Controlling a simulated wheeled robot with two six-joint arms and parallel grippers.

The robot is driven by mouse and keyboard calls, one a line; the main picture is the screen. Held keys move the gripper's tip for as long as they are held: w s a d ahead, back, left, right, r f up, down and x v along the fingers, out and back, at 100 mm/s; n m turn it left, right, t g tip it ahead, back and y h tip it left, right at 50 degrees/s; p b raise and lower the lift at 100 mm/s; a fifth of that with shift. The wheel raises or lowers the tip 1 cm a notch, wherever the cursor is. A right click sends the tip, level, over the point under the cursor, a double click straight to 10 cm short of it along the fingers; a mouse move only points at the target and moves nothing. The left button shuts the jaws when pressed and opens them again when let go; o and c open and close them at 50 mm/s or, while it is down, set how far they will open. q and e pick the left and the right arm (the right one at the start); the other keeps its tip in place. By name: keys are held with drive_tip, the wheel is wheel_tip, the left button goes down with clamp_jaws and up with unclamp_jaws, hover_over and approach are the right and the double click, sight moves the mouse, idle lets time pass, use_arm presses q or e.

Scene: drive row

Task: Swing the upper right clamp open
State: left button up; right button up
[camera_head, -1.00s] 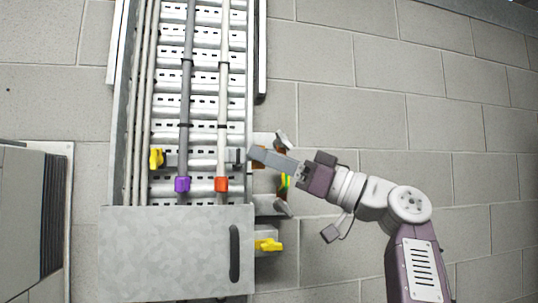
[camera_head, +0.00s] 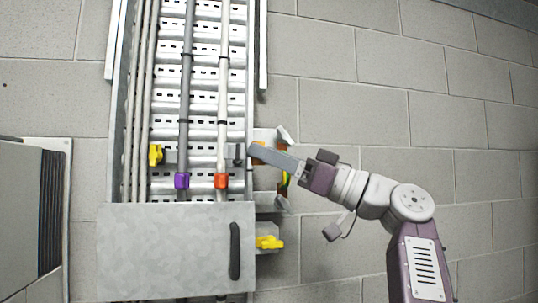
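My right gripper (camera_head: 254,149) comes in from the right, with its grey fingers over the right rail of the cable tray (camera_head: 250,90). The fingers overlap in this view, so I cannot tell whether they are open or shut. A small dark grey clamp piece (camera_head: 235,153) sits just left of the fingertips, inside the tray edge. A pale bracket (camera_head: 267,136) shows behind the fingers, with a bit of orange below them. Contact between fingertips and clamp is unclear. A yellow clamp handle (camera_head: 156,154) is at the upper left, another (camera_head: 269,242) at the lower right. My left gripper is out of view.
A grey metal cover (camera_head: 170,250) with a dark handle (camera_head: 235,251) spans the tray below. Cables with a purple collar (camera_head: 182,180) and a red-orange collar (camera_head: 221,181) run down the tray. A grey louvred box (camera_head: 25,220) stands at left. The wall right of my arm is clear.

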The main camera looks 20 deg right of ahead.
drive_tip(key=b+v, duration=0.2)
drive_tip(key=v, duration=0.6)
drive_tip(key=shift+s+d+b, duration=0.25)
drive_tip(key=shift+b, duration=0.05)
drive_tip(key=shift+f, duration=0.15)
